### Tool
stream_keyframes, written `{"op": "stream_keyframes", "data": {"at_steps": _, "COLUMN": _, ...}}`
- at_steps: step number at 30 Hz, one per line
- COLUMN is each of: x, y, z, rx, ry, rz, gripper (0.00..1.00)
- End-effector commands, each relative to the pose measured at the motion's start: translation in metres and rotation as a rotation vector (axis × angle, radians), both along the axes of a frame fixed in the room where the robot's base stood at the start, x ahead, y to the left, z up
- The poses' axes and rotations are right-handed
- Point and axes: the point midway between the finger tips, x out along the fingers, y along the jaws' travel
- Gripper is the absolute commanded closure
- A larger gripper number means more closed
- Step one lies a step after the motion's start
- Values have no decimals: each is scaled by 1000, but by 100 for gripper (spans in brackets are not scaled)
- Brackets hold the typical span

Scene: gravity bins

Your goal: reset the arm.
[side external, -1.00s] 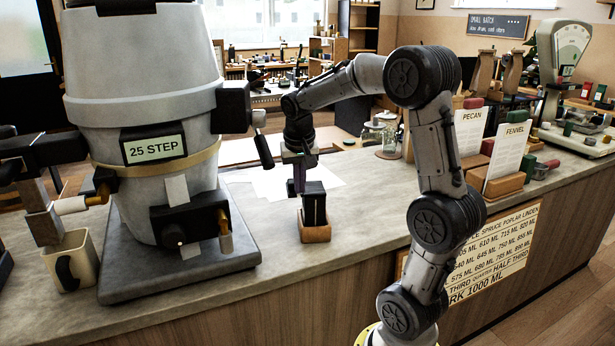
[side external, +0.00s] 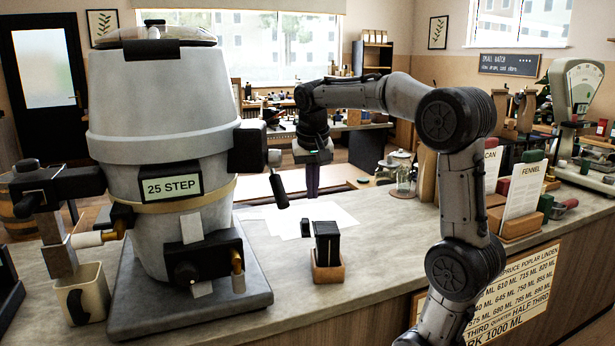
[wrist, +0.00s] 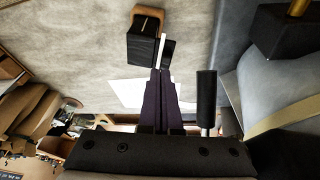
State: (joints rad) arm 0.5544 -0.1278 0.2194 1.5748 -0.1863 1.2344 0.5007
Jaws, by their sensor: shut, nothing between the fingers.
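My gripper (side external: 312,190) points down above the counter, its dark purple fingers shut and empty. It is above and slightly left of a black block (side external: 327,244) standing in a small wooden holder (side external: 328,272), with a visible gap between them. In the wrist view the shut fingers (wrist: 160,75) reach toward the black block (wrist: 142,46), which sits beside a thin white strip (wrist: 162,50).
A large grey vessel (side external: 160,105) labelled "25 STEP" stands left on a dark slab; its black lever handle (side external: 278,190) hangs close to my gripper. A mug (side external: 83,293) is at far left. Card stands (side external: 522,225) and a scale (side external: 575,105) are right. White paper (side external: 300,220) lies behind the block.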

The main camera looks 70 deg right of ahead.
Motion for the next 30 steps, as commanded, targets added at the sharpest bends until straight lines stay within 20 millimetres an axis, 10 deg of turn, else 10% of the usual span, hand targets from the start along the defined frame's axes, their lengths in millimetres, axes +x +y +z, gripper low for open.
{"op": "stream_keyframes", "data": {"at_steps": 17, "x": 9, "y": 29, "z": 45, "rx": -10, "ry": -19, "rz": 32, "gripper": 100}}
{"op": "stream_keyframes", "data": {"at_steps": 23, "x": -15, "y": 92, "z": 58, "rx": -20, "ry": -84, "rz": 184, "gripper": 100}}
{"op": "stream_keyframes", "data": {"at_steps": 30, "x": -69, "y": 171, "z": 22, "rx": -13, "ry": -152, "rz": 517, "gripper": 100}}
